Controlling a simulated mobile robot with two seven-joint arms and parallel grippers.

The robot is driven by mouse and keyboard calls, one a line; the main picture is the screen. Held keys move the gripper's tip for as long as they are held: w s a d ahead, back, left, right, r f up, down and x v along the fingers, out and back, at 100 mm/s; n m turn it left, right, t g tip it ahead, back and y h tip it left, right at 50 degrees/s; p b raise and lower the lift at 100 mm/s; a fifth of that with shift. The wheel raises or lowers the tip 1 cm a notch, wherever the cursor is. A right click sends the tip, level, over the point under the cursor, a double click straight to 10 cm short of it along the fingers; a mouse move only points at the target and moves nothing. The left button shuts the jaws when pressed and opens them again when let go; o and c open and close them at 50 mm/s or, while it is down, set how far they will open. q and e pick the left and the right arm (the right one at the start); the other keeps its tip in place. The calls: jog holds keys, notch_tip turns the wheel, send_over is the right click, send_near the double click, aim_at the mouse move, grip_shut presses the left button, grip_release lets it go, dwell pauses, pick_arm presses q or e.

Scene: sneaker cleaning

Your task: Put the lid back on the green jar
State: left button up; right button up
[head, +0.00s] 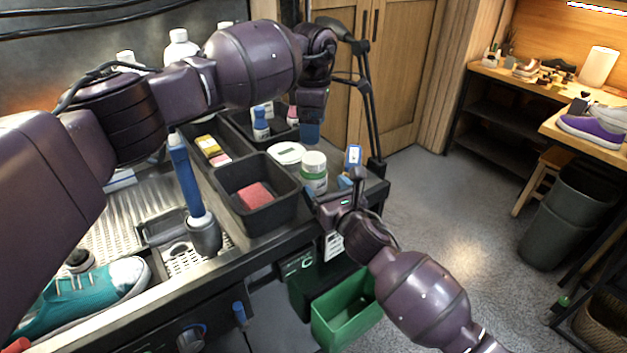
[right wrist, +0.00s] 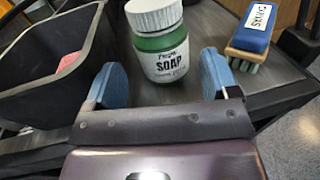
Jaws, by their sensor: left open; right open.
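The green jar (head: 314,180) stands upright on the bench near its right end, beside the black bin. It also shows in the right wrist view (right wrist: 165,58) with a white SOAP label. A white ribbed lid (right wrist: 153,15) sits on top of it; I cannot tell if it is screwed tight. My right gripper (right wrist: 160,85) is open, its blue fingers either side of the jar's near side, with nothing held. My left gripper (head: 310,130) is open and points down above the jar's far side.
A black bin (head: 276,215) with a red sponge (head: 256,195) stands left of the jar. A white round item (head: 287,152) lies behind it. A blue-backed brush (right wrist: 250,32) stands right of it. A blue-capped bottle (head: 261,128) stands in a rear bin.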

aim_at(320, 181)
jog(key=shift+x, duration=2.4)
jog(key=shift+c, duration=0.3)
jog(key=c, duration=1.2)
pick_arm(q)
jog(key=shift+s+f, duration=0.15)
jog(key=shift+f, duration=0.15)
pick_arm(e)
jog(key=shift+c, duration=1.1)
pick_arm(q)
jog(key=shift+s+d+f, duration=0.1)
jog(key=shift+d+f, duration=0.05)
jog(key=shift+d, duration=0.15)
jog(key=n, duration=0.5)
jog(key=shift+d+h, duration=0.1)
jog(key=shift+h, duration=0.2)
jog(key=n, duration=0.6)
jog(key=shift+r+n, duration=0.2)
jog(key=shift+n, duration=0.2)
jog(key=n, duration=0.5)
jog(key=shift+w+a+r, duration=0.2)
jog(key=shift+a+r, duration=0.05)
jog(key=n, duration=0.5)
jog(key=shift+a+n, duration=0.15)
jog(key=shift+n, duration=0.15)
